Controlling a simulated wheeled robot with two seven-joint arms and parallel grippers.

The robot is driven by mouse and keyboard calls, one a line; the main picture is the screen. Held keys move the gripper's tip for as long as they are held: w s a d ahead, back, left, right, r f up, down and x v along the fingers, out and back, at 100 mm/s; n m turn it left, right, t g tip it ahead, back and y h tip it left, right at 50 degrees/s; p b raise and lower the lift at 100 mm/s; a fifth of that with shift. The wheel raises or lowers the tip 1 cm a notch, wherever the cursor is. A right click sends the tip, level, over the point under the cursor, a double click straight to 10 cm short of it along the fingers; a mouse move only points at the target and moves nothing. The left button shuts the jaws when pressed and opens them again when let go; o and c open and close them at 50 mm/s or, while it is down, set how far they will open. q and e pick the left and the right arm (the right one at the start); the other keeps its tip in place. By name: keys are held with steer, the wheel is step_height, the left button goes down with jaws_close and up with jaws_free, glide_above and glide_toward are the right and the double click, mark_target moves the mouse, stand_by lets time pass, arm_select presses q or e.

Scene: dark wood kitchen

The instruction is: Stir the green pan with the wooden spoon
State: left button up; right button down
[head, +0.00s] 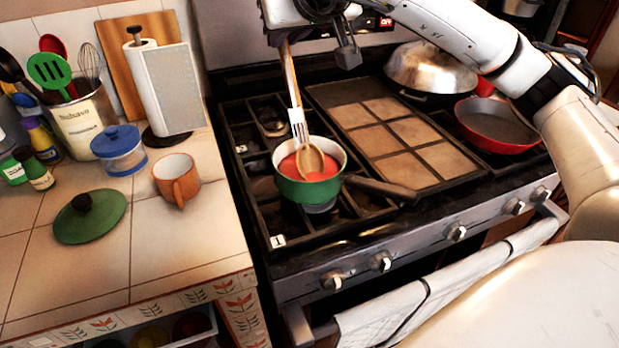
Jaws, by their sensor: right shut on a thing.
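The green pan (292,190) stands on the front-left burner of the stove, with red-orange liquid (325,170) in it and its dark handle pointing right. The wooden spoon (293,85) is nearly upright, its bowl down in the pan at the liquid. My right gripper (290,38) is above the pan at the top of the picture, shut on the upper end of the spoon's handle. Part of that grip is hidden by the gripper's body. My left gripper is not in view.
A red pan (497,125) and a metal domed lid (430,68) sit on the stove's right side. On the left counter are a green lid (90,218), an orange mug (176,180), a blue-lidded jar (119,150), a paper towel roll (162,85) and a utensil crock (82,120).

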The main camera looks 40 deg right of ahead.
stand_by(0.3)
step_height(320, 180, up, 8)
steer(key=p, duration=0.5)
steer(key=shift+f, duration=0.1)
stand_by(0.5)
step_height(320, 180, up, 4)
stand_by(0.4)
steer(key=shift+f, duration=0.1)
stand_by(0.5)
